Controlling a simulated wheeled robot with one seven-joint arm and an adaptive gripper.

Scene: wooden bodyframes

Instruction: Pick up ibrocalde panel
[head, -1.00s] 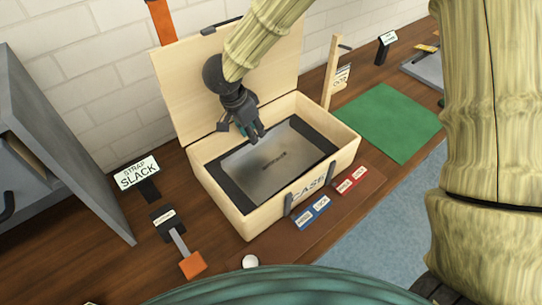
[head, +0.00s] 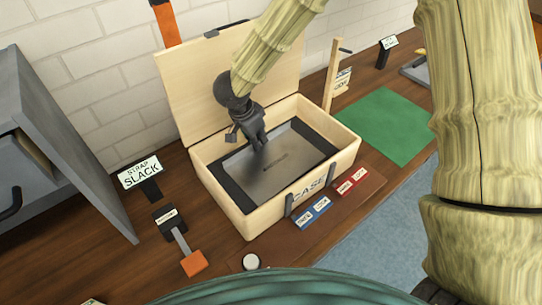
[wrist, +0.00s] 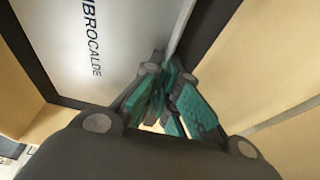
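The ibrocalde panel (head: 285,160) is a flat grey sheet with a dark label, inside the open wooden case (head: 247,222). It fills most of the case's dark-lined inside. In the wrist view the panel (wrist: 120,35) shows its lettering, and its pale edge runs down between my fingertips. My gripper (head: 262,144) reaches down into the case at the panel's back left edge. In the wrist view my gripper (wrist: 168,75) has its teal-padded fingers drawn together around that edge. The exact contact at the tips is partly hidden by the fingers.
The case lid (head: 230,85) stands open behind. A wooden post (head: 332,75) and a green mat (head: 388,125) are to the right. Blue (head: 312,212) and red (head: 351,182) labels lie in front. A "strap slack" sign (head: 140,172) and a grey cabinet (head: 60,140) are left.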

